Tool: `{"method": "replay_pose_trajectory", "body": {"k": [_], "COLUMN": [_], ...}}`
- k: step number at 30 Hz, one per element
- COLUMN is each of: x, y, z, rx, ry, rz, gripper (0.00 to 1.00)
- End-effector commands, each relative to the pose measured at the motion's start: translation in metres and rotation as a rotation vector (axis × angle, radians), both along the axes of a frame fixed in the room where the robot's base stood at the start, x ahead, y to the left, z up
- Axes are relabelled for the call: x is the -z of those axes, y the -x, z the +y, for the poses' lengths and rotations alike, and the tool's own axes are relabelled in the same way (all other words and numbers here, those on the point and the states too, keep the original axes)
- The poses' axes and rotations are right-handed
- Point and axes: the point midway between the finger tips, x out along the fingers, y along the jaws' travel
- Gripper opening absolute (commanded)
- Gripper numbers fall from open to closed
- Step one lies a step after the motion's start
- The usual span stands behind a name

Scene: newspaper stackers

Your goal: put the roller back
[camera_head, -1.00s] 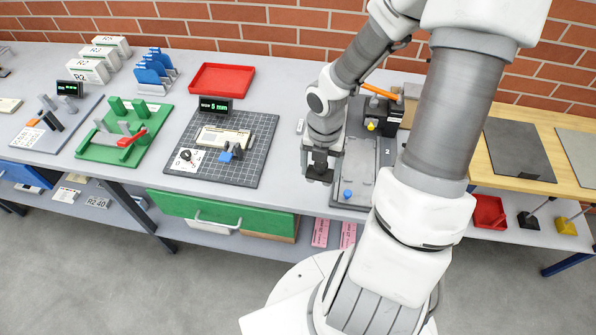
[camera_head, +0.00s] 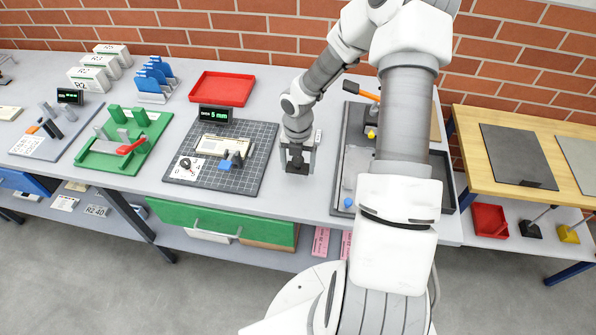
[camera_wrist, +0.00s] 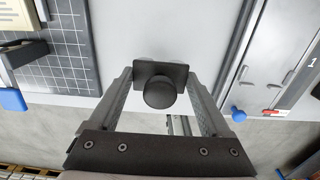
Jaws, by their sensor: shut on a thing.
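My gripper (camera_head: 298,150) hangs over the bare strip of bench right of the grey grid mat. It is shut on a dark piece (camera_head: 298,165), which I take to be the roller. In the wrist view this piece (camera_wrist: 160,92) shows as a round black knob over a squarish black plate, between the two fingers. Its underside is hidden, and I cannot tell how far it is above the bench. Right of it is a grey tray-like station (camera_head: 339,185) with a blue knob (camera_head: 348,203) and an orange handle (camera_head: 368,95) at the back. My arm covers part of this station.
The grid mat (camera_head: 255,170) left of my gripper holds a cream block, a blue clamp and a display. A green fixture (camera_head: 150,150) and a red tray (camera_head: 222,89) stand farther left. A wooden table (camera_head: 490,180) is at the right.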

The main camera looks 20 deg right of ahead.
Motion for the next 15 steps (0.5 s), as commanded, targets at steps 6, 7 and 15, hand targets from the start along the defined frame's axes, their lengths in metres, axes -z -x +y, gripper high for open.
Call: {"method": "replay_pose_trajectory", "body": {"k": [6, 7, 15], "x": [0.031, 0.033, 0.035], "y": [0.0, 0.0, 0.0], "z": [0.001, 0.001, 0.0], "rx": [-0.002, -0.001, 0.0], "ry": [-0.001, 0.0, 0.001], "rz": [0.001, 0.0, -0.001], "gripper": [0.09, 0.09, 0.09]}}
